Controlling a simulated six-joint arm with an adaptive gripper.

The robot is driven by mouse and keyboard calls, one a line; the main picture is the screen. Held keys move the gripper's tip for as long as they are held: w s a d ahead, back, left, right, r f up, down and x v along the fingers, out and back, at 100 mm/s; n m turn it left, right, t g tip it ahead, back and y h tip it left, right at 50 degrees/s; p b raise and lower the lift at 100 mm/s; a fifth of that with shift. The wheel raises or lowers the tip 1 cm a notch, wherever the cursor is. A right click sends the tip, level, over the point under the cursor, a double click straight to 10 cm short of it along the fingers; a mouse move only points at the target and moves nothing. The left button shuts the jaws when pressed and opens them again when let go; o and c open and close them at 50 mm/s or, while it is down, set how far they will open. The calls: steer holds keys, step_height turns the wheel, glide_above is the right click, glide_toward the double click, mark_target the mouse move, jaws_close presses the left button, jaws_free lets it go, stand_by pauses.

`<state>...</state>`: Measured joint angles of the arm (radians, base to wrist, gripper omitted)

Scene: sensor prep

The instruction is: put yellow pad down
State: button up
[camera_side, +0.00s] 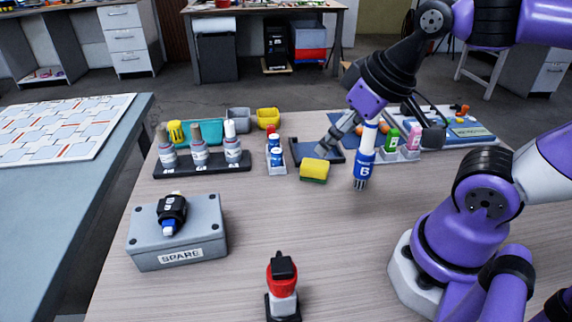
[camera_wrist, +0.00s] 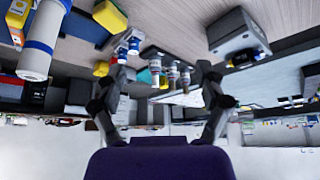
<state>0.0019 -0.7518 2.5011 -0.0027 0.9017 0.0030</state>
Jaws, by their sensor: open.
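The yellow pad (camera_side: 314,170) is a small yellow block with a darker underside. In the side view it rests at the front edge of a shallow dark blue tray (camera_side: 331,157), on the wood-grain table (camera_side: 330,235); whether it touches the tray is unclear. In the wrist view the yellow pad (camera_wrist: 110,16) shows at the top left, outside the fingers. My gripper (camera_side: 376,142) is above the tray and pad, its fingers spread wide. In the wrist view nothing is between the fingertips of my gripper (camera_wrist: 160,72).
A blue-and-white bottle (camera_side: 364,168) stands close to the pad's right. Small bottles in a white holder (camera_side: 277,167) are left of it. A black bottle rack (camera_side: 203,165) and a grey SPARE box (camera_side: 178,243) are further left.

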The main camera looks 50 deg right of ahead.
steer(key=m+g, duration=0.6)
steer(key=m, duration=2.5)
glide_above(320, 164)
step_height(320, 164, down, 6)
steer(key=shift+m, duration=0.3)
steer(key=f, duration=0.4)
steer(key=shift+w+d+f, duration=0.25)
steer(key=shift+w+f, duration=0.1)
steer(key=f, duration=0.5)
steer(key=shift+s+a+f, duration=0.25)
steer(key=shift+s+f, duration=0.05)
steer(key=c, duration=1.2)
steer(key=shift+r, duration=0.1)
